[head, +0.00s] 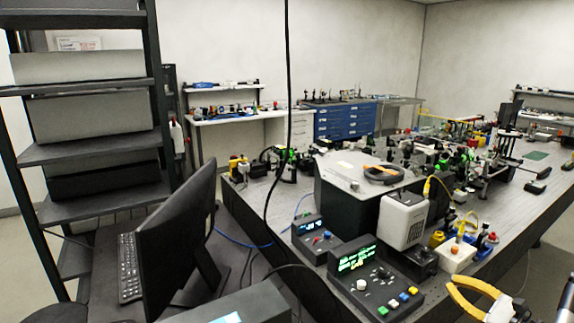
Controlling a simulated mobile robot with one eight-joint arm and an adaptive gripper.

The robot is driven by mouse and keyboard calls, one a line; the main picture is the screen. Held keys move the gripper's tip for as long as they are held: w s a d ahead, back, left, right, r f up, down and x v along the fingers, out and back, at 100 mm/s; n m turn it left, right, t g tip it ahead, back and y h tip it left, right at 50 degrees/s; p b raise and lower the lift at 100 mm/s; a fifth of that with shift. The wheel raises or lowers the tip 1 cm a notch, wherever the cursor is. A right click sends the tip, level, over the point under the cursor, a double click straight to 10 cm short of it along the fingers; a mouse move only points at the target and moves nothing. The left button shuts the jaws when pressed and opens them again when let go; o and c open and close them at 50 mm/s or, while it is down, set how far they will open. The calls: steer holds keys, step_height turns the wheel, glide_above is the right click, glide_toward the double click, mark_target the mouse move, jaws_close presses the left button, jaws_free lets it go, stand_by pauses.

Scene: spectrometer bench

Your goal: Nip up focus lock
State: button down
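I cannot pick out a focus lock for certain. Small knobs that show include an orange knob (455,249) on a white box (457,262) and a light knob on the black control box (375,275). At the lower right, a yellow curved pair of fingers on a pale body appears to be my gripper (452,289). It is in front of the bench's near right part, apart from the boxes. Nothing is visibly held.
The optical bench (268,222) is crowded with small mounts. A large dark box with a pale top (345,168) and a grey-white box (403,220) stand on it. A monitor (180,240) and a rack (90,155) are at left. Cables run across the bench.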

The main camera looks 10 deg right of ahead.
mark_target(430, 264)
steer(key=x, duration=0.3)
steer(key=shift+w+a, duration=0.2)
steer(key=shift+w, duration=0.1)
steer(key=shift+b+x, duration=0.3)
steer(key=shift+x, duration=0.55)
steer(key=shift+d+f, duration=0.1)
steer(key=shift+w+d+b, duration=0.15)
steer(key=shift+d+b, duration=0.15)
steer(key=shift+b, duration=1.3)
steer(key=shift+r, duration=0.35)
steer(key=shift+r, duration=0.15)
steer(key=b+v, duration=0.1)
steer(key=v, duration=0.5)
steer(key=shift+a, duration=0.15)
